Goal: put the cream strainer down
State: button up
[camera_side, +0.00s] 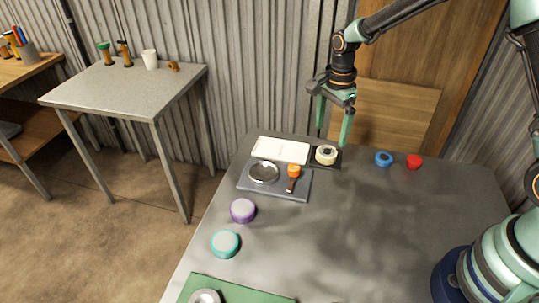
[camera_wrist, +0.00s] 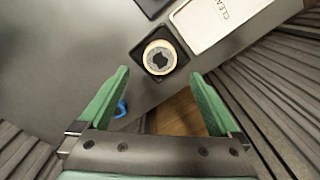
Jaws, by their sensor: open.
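The cream strainer (camera_side: 326,155) sits on a small black square base at the back edge of the dark table, right of a white tray. In the wrist view the cream strainer (camera_wrist: 160,57) shows as a cream ring with a dark, jagged-edged centre, lying within the black square (camera_wrist: 178,72). My gripper (camera_side: 333,120) is open and empty. It hangs above the table's back edge, above the strainer and apart from it. In the wrist view the green fingers of my gripper (camera_wrist: 160,85) are spread wide, with the strainer beyond their tips.
A white tray (camera_side: 281,150) marked "CLEAN" adjoins the black base. A grey tray (camera_side: 262,190) holds a metal dish (camera_side: 263,172) and an orange-topped tool (camera_side: 293,178). Blue (camera_side: 383,158) and red (camera_side: 414,161) round pieces lie right. The table's middle right is clear.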

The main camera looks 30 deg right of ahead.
jog(key=s+r+n+t, duration=0.1)
jog(key=s+r+n, duration=0.25)
jog(key=r, duration=0.35)
jog(key=s+r+n+t, duration=0.1)
jog(key=s+r+n, duration=0.25)
jog(key=r, duration=0.35)
jog(key=s+d+r+n+t, duration=0.1)
jog(key=s+r+n+t, duration=0.2)
jog(key=s+n, duration=0.6)
jog(key=shift+s+n+t, duration=0.2)
jog(key=shift+n+t, duration=0.1)
jog(key=shift+n, duration=0.7)
